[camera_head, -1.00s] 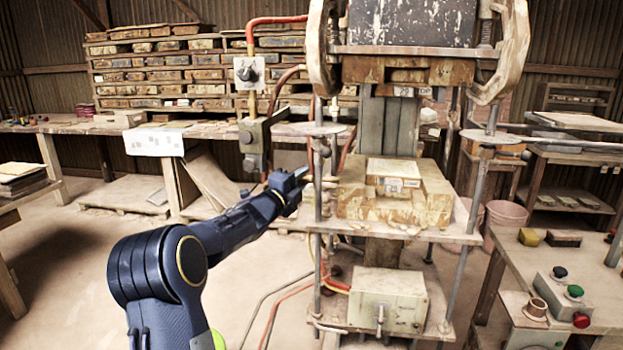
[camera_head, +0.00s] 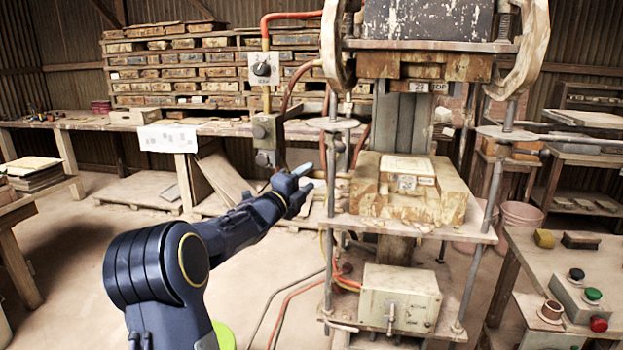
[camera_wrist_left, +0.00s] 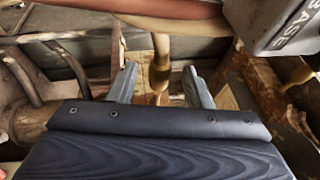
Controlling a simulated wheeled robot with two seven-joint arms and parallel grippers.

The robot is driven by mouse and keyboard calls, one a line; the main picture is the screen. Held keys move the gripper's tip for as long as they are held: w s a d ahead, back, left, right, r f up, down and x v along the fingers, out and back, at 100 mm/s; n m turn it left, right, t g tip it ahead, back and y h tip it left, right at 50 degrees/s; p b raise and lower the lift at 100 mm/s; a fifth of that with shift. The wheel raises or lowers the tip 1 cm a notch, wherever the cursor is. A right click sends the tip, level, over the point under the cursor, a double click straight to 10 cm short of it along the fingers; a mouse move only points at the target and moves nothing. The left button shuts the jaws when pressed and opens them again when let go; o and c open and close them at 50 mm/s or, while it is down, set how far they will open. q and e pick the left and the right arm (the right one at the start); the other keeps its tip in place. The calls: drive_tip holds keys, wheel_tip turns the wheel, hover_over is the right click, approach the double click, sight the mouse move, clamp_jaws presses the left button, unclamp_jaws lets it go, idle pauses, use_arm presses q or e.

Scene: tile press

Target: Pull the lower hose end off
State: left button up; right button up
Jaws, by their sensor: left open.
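My left gripper (camera_head: 306,177) is open, just left of the press's near left post in the head view. In the left wrist view its two fingers (camera_wrist_left: 160,70) stand apart, with a brass-coloured fitting (camera_wrist_left: 160,48) showing between them. The fitting hangs below a reddish-brown hose (camera_wrist_left: 175,18) that crosses the top of that view. I cannot tell whether the fingers touch the fitting. In the head view a red hose (camera_head: 290,15) runs into the upper valve, and another reddish hose (camera_head: 295,82) curves down toward the lower valve block (camera_head: 267,133). The lower hose end is not clear there. My right gripper is out of view.
The press (camera_head: 440,222) stands right of my gripper with a tile mould (camera_head: 405,190) on its shelf. A grey box marked BASE (camera_wrist_left: 275,25) is close by at the upper right in the wrist view. A button panel (camera_head: 585,300) is at the right. Open floor lies left.

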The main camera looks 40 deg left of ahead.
use_arm(q)
drive_tip(key=shift+s+d+f+b, duration=0.15)
drive_tip(key=shift+s+f+b, duration=0.05)
drive_tip(key=shift+s, duration=1)
drive_tip(key=shift+s+d+f+b, duration=0.1)
drive_tip(key=shift+s+f+b, duration=0.1)
drive_tip(key=shift+s, duration=0.95)
